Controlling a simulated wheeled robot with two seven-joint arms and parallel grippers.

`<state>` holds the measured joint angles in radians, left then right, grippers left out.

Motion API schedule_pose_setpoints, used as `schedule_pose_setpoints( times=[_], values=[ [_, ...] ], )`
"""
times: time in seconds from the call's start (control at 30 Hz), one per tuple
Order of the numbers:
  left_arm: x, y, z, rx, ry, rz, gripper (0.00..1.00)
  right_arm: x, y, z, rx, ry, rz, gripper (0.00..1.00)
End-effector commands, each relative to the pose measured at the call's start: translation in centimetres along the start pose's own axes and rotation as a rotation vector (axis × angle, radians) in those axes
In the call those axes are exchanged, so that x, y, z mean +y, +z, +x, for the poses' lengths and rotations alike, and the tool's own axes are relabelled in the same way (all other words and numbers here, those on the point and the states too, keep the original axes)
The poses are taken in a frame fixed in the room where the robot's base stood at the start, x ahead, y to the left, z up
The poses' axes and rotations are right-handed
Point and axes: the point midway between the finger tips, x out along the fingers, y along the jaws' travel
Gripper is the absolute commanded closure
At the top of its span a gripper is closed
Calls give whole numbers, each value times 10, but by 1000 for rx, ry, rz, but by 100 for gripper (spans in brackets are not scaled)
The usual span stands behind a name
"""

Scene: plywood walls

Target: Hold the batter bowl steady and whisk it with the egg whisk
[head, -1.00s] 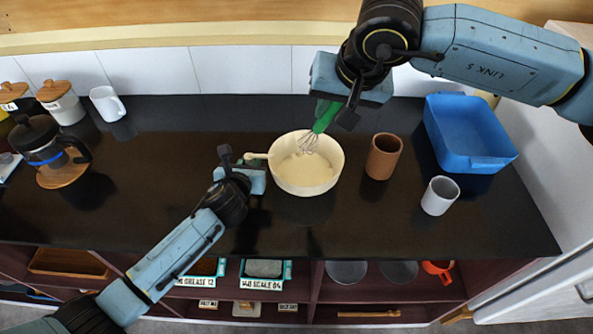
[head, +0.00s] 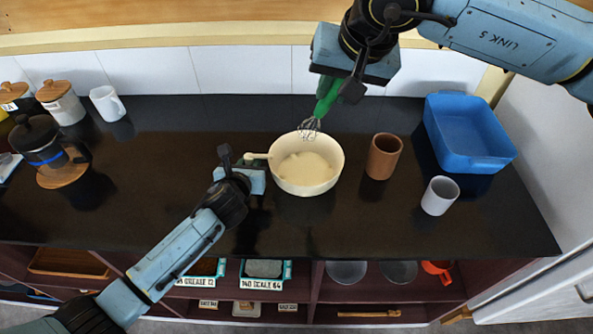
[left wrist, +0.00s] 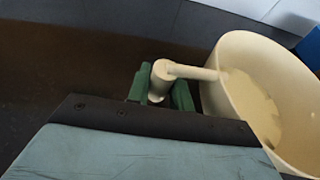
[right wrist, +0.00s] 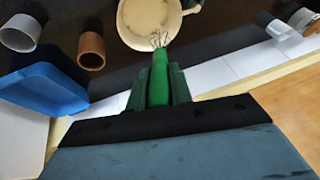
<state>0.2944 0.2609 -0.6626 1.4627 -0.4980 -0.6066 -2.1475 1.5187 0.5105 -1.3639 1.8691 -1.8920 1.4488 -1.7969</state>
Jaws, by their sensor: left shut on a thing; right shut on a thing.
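The cream batter bowl (head: 306,184) stands on the dark counter with pale batter (head: 306,167) inside. Its handle points left. My left gripper (head: 247,168) is shut on that handle, and the green fingers are around the handle's end (left wrist: 160,80) in the left wrist view. My right gripper (head: 340,88) is shut on the green handle of the egg whisk (head: 325,100). The whisk's wire head (head: 309,128) is above the bowl's far rim, apart from the batter. In the right wrist view the wires (right wrist: 158,40) overlap the bowl's edge.
A brown cup (head: 383,157) and a white cup (head: 440,196) stand right of the bowl. A blue tub (head: 468,135) is at the far right. A coffee press (head: 42,145), canisters (head: 60,102) and a white mug (head: 107,103) stand left. The counter in front of the bowl is clear.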

Motion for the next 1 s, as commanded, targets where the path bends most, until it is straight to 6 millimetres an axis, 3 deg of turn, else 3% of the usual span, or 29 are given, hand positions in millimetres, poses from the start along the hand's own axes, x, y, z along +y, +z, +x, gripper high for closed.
schedule_pose_setpoints(
  times=[0.4, 0.43, 0.6, 1.0],
  values=[
    [-1, 0, 0, 0, -2, -2, 100, 0, 0, 0, -1, 0, 0, 100],
    [-1, 0, 0, 0, -2, -2, 75, 0, 0, 0, -1, 0, 0, 100],
    [-1, 0, 0, 0, -1, -1, 53, 0, 0, 0, -1, 0, 0, 100],
    [0, 0, -6, 0, -1, 0, 53, 0, 0, 0, -1, 0, 0, 100]
  ],
)
